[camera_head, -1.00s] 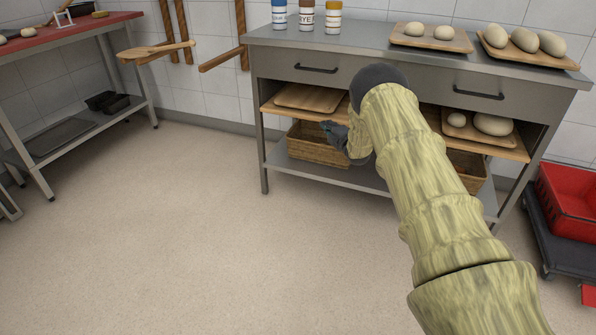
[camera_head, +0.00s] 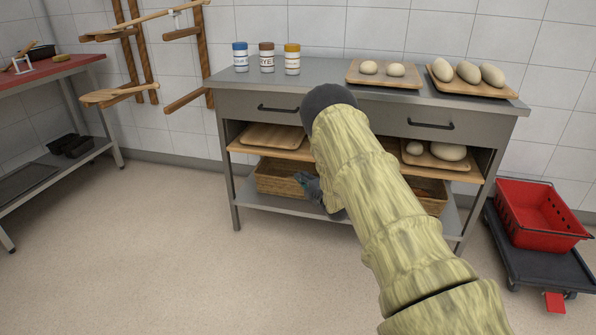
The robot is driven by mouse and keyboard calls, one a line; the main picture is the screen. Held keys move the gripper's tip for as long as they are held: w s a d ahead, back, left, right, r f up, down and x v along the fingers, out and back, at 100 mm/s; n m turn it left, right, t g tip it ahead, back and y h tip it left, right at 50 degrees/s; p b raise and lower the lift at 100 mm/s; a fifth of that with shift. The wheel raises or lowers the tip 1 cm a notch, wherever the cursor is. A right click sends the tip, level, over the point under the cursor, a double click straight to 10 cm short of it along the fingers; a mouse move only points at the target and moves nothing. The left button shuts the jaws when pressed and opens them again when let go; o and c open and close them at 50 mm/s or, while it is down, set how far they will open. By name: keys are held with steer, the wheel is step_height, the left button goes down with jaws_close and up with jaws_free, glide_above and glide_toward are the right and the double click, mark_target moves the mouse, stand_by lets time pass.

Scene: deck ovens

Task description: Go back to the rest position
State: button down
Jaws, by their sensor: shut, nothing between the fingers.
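My gripper (camera_head: 305,184) is a small dark shape in front of the steel workbench (camera_head: 226,145), at the height between its middle shelf and its bottom shelf. It is shut and holds nothing. My arm, in a pale yellow-green cover, reaches up from the lower right and bends at a dark joint in front of the drawers. The arm hides part of the bench and of its shelves. The gripper overlaps the right end of a wicker basket (camera_head: 272,177) in the picture; I cannot tell whether they touch.
Dough boards (camera_head: 378,80) and three jars (camera_head: 267,57) stand on the bench. A red crate (camera_head: 545,235) sits on a dark dolly (camera_head: 525,265) at right. A red-topped table (camera_head: 60,68) and wooden wall racks (camera_head: 140,50) are at left. The floor (camera_head: 150,250) at front left is clear.

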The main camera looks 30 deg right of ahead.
steer(key=s+a+f+m+g+h, duration=0.1)
steer(key=s+a+f+m+g, duration=0.35)
steer(key=s+a+f, duration=0.45)
steer(key=s+a+f+m+g, duration=0.3)
steer(key=s+a+f+m, duration=0.2)
steer(key=s+f, duration=0.65)
steer(key=s+a+f+m+g, duration=0.2)
steer(key=s+a, duration=0.2)
steer(key=s, duration=0.6)
steer(key=s+a+f+m+g, duration=0.25)
steer(key=s+a, duration=0.25)
steer(key=s, duration=0.5)
steer(key=s+a+f+m+g, duration=0.2)
steer(key=s+a+g, duration=0.15)
steer(key=s, duration=0.55)
steer(key=s+a+r+m+g+y, duration=0.1)
steer(key=s+a+r, duration=0.15)
steer(key=s, duration=0.45)
steer(key=s+a+r+m+g, duration=0.1)
steer(key=s+a+m+g, duration=0.15)
steer(key=s, duration=0.45)
step_height(320, 180, up, 27)
steer(key=n+t+p, duration=0.1)
steer(key=p, duration=2.7)
steer(key=shift+w+r, duration=0.15)
steer(key=shift+w, duration=0.25)
